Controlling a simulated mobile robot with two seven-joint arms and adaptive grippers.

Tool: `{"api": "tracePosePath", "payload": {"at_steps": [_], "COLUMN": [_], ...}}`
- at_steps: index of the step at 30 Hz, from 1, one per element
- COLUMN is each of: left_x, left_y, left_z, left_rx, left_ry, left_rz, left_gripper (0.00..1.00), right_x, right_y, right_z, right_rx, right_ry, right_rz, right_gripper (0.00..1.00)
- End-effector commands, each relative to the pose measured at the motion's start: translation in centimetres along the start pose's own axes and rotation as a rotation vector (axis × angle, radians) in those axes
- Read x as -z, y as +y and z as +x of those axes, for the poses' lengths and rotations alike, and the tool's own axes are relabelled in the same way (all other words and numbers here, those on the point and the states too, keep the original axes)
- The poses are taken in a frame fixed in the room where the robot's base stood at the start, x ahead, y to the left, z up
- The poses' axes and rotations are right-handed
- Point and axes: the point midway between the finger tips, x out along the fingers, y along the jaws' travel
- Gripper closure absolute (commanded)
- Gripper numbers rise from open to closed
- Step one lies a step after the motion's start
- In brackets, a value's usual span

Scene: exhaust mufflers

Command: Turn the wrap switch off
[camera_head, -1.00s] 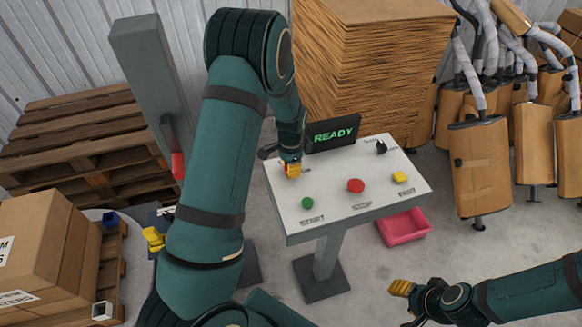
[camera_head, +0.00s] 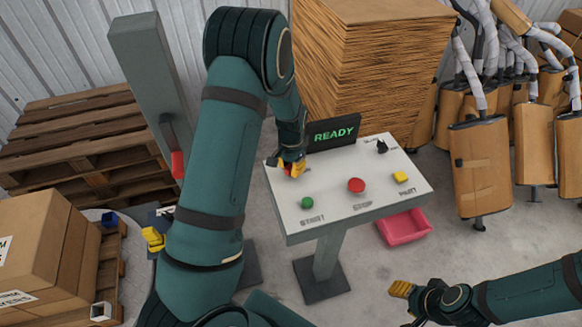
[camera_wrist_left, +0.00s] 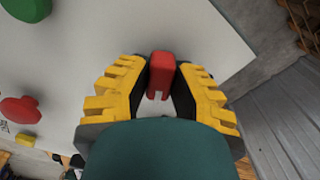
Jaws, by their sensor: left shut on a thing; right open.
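A white sloped control panel (camera_head: 330,195) stands on a grey post. My left gripper (camera_head: 292,168) is at its back left corner, reaching down to the surface. In the left wrist view, a red switch lever (camera_wrist_left: 160,72) stands between the yellow fingers of this gripper (camera_wrist_left: 160,90), which is shut on it. The label of this switch is hidden, so I cannot read whether it says wrap. A dark display (camera_head: 333,133) behind the panel reads READY in green. My right gripper (camera_head: 402,288) is open and empty at the lower right, away from the panel.
The panel also carries a green START button (camera_head: 307,202), a red STOP button (camera_head: 356,185), a yellow button (camera_head: 400,177) and a black knob (camera_head: 381,146). A pink bin (camera_head: 404,227) lies below. Stacked cardboard (camera_head: 370,70) stands close behind.

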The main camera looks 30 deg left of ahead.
Motion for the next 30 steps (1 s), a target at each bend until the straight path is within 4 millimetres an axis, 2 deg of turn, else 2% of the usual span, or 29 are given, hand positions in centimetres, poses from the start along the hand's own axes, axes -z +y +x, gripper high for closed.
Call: {"api": "tracePosePath", "payload": {"at_steps": [21,30], "left_x": [-0.15,-0.17], "left_y": [0.12,0.12], "left_z": [0.12,0.12], "left_rx": [0.000,0.001], "left_ry": [-0.006,-0.007], "left_rz": [-0.679,-0.915], "left_gripper": [1.00,1.00], "right_x": [0.04,0.09], "right_y": [-0.11,-0.27], "right_z": [-0.36,-0.84], "right_rx": [0.000,0.001], "right_ry": [0.000,0.000], "right_rz": [0.000,0.000], "right_gripper": [0.53,0.53]}}
